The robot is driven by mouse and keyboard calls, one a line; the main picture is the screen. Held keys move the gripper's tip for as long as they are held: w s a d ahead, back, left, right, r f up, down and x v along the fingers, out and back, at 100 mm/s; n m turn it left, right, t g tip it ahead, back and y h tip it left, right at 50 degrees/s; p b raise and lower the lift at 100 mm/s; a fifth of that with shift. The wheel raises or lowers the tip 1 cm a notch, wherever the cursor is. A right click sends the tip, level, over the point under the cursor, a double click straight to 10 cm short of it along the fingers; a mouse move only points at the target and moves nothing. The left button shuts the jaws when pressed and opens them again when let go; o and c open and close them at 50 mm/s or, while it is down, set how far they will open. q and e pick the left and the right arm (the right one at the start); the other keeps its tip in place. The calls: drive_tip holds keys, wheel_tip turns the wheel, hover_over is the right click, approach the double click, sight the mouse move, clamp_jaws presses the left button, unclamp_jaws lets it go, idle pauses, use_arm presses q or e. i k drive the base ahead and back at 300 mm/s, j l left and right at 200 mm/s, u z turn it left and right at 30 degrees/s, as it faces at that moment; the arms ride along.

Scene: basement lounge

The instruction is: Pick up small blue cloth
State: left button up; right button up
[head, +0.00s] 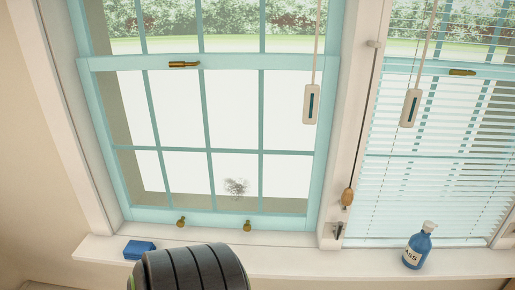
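The small blue cloth (139,249) lies folded in a flat block on the left part of the white windowsill (290,256). It is close to the sill's left end. A dark ribbed rounded shape, which I cannot identify for sure, comes up from the bottom edge just right of the cloth and may cover a little of its lower right side. Neither of my grippers is in view.
A blue spray bottle (417,247) with a white top stands on the sill at the right. A dark smudge (236,187) marks the left window's glass. Blinds (435,160) cover the right window, and cords hang near both windows. The sill between ribbed shape and bottle is clear.

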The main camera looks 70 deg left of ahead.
sight(134, 249)
drive_tip(key=k+u, duration=0.1)
drive_tip(key=u, duration=3.05)
